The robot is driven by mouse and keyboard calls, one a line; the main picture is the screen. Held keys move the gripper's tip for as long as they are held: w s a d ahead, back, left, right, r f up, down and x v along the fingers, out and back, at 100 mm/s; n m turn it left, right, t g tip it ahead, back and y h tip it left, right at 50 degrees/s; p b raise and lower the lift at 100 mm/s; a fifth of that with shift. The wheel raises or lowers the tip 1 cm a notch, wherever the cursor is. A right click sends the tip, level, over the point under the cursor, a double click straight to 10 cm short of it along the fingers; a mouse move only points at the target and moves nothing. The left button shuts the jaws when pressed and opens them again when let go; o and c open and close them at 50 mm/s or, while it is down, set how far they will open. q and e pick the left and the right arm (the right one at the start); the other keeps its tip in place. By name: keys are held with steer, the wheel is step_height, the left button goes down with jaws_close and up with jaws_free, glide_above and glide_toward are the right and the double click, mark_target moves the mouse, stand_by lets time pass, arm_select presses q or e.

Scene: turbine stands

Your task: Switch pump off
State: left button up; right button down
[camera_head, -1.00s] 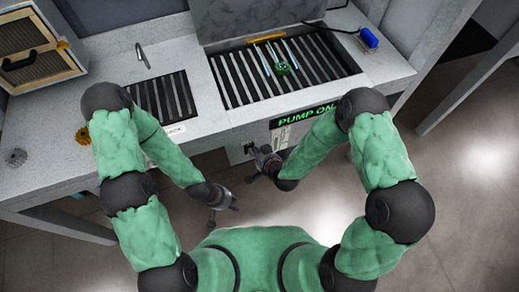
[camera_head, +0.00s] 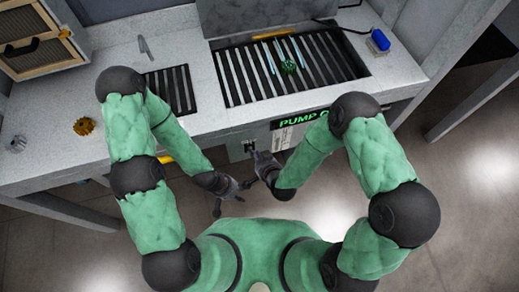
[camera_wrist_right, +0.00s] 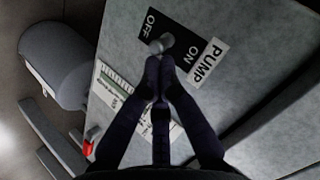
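The pump switch (camera_wrist_right: 160,43) is a small pale metal lever on a grey panel. In the head view, my right gripper (camera_head: 257,157) is at the cabinet front. My left gripper (camera_head: 233,196) is open and empty, lower left of the right one.
A sink with a dark grate (camera_head: 235,88) holds a green round part (camera_head: 289,67) and rods. A blue object (camera_head: 380,40) lies at the counter's right. A gold gear (camera_head: 85,126) lies at the left. Floor below the grippers is clear.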

steer(key=shift+s+f+b, duration=0.2)
steer(key=shift+f+b, duration=0.05)
steer(key=shift+f, duration=0.25)
steer(key=shift+s+f+b, duration=0.2)
steer(key=shift+f+b, duration=0.05)
steer(key=shift+f, duration=0.25)
steer(key=shift+r, duration=0.1)
steer(key=shift+r+p, duration=0.65)
steer(key=shift+r, duration=0.1)
